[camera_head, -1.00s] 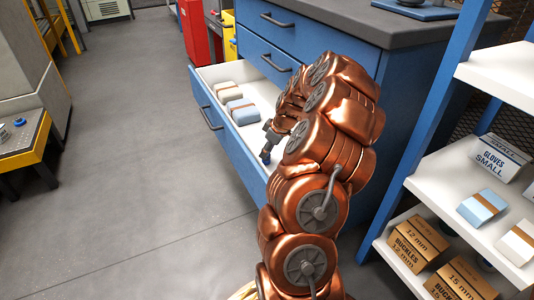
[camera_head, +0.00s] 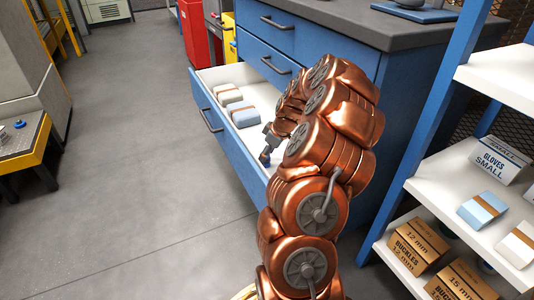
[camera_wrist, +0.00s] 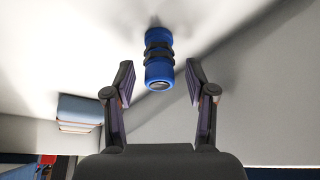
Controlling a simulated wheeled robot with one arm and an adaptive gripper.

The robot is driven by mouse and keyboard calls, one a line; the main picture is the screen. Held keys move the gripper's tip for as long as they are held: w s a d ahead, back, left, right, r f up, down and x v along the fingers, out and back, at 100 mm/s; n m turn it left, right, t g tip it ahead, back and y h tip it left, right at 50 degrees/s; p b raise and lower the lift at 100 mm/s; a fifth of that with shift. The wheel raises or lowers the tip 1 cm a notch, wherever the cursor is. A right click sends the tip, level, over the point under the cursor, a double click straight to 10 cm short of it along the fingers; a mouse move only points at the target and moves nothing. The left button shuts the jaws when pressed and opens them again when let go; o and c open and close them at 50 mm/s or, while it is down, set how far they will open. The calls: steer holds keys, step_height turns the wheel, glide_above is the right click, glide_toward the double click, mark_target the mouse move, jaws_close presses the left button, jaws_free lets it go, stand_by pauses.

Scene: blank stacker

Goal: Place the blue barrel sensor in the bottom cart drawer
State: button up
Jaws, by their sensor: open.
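The blue barrel sensor (camera_wrist: 159,62) has blue ends and a dark ribbed middle. In the wrist view it is on the white floor of the open bottom cart drawer (camera_head: 206,75), ahead of and between my fingers. A bit of it shows below my fingers in the head view (camera_head: 264,160). My gripper (camera_wrist: 160,84) is open, with one finger on each side of the sensor and gaps showing on both sides. In the head view my gripper (camera_head: 268,150) is low over the near part of the drawer. My arm hides part of the drawer.
Wrapped bundles, one pale (camera_head: 228,94) and one light blue (camera_head: 242,114), lie farther back in the drawer. The blue cart (camera_head: 330,45) rises on the right. A shelf rack (camera_head: 440,160) with boxes stands at the far right. The floor left of the drawer is clear.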

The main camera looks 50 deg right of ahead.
steer(key=p+v, duration=0.4)
steer(key=v, duration=0.8)
steer(key=shift+n+g+y, duration=0.3)
steer(key=shift+g+y, duration=0.2)
steer(key=shift+g, duration=0.1)
steer(key=a+r, duration=0.1)
steer(key=a, duration=0.3)
steer(key=w+a+r, duration=0.1)
steer(key=a, duration=0.3)
steer(key=w+a+r, duration=0.1)
steer(key=a, duration=0.3)
steer(key=shift+a+r, duration=0.2)
steer(key=shift+a, duration=0.2)
steer(key=s+a+r+g, duration=0.1)
steer(key=s+a, duration=0.3)
steer(key=a, duration=0.4)
steer(key=s+a+m+g, duration=0.1)
steer(key=s+a+g, duration=0.1)
steer(key=s+a, duration=0.4)
steer(key=s+a+r+g, duration=0.1)
steer(key=s+a, duration=0.2)
steer(key=a, duration=0.6)
steer(key=s+a+f+m+g+h, duration=0.2)
steer(key=s+a+m, duration=0.1)
steer(key=s, duration=1.1)
steer(key=shift+s, duration=0.15)
steer(key=shift+a, duration=0.1)
